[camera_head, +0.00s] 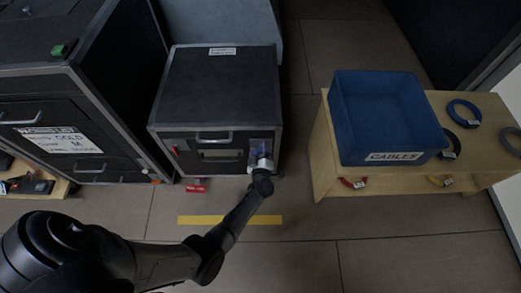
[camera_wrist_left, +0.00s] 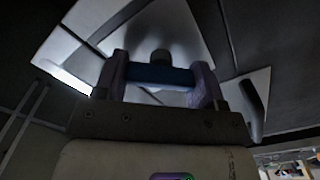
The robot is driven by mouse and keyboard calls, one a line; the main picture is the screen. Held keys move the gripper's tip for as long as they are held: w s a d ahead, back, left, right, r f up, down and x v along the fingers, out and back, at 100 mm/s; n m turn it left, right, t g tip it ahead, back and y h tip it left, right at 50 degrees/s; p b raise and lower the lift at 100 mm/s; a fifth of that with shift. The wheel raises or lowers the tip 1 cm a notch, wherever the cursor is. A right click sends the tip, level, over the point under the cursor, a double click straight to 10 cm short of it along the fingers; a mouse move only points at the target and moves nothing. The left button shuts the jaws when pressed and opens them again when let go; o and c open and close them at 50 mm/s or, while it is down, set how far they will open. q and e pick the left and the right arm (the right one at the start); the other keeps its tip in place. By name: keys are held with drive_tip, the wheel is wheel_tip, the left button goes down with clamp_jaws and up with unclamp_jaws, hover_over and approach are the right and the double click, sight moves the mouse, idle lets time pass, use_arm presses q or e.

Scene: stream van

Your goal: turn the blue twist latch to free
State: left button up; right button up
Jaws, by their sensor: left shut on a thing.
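The blue twist latch (camera_wrist_left: 160,75) shows in the left wrist view as a dark blue bar on a pale metal plate (camera_wrist_left: 182,38), with a round dark knob above its middle. My left gripper (camera_wrist_left: 160,86) is shut on the bar, one purple finger at each end. In the head view, my left gripper (camera_head: 262,154) is at the lower right of the front of the black case (camera_head: 217,84). There the gripper hides most of the latch, and I cannot tell its turn angle. My right gripper is in neither view.
The black case has a metal handle (camera_head: 213,137) on its front and a red tag (camera_head: 196,187) below. A larger black case (camera_head: 60,135) stands at left. At right, a wooden bench (camera_head: 322,160) carries a blue cable bin (camera_head: 375,115). Floor lies open between case and bench.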

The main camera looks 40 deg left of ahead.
use_arm(q)
drive_tip(key=n, duration=0.3)
drive_tip(key=shift+f+n+b, duration=0.1)
drive_tip(key=shift+n+b, duration=0.25)
drive_tip(key=shift+n, duration=0.05)
drive_tip(key=n+b, duration=0.1)
drive_tip(key=n, duration=0.2)
drive_tip(key=shift+f+n, duration=0.1)
drive_tip(key=shift+n, duration=0.8)
drive_tip(key=o, duration=0.9)
drive_tip(key=shift+s, duration=0.15)
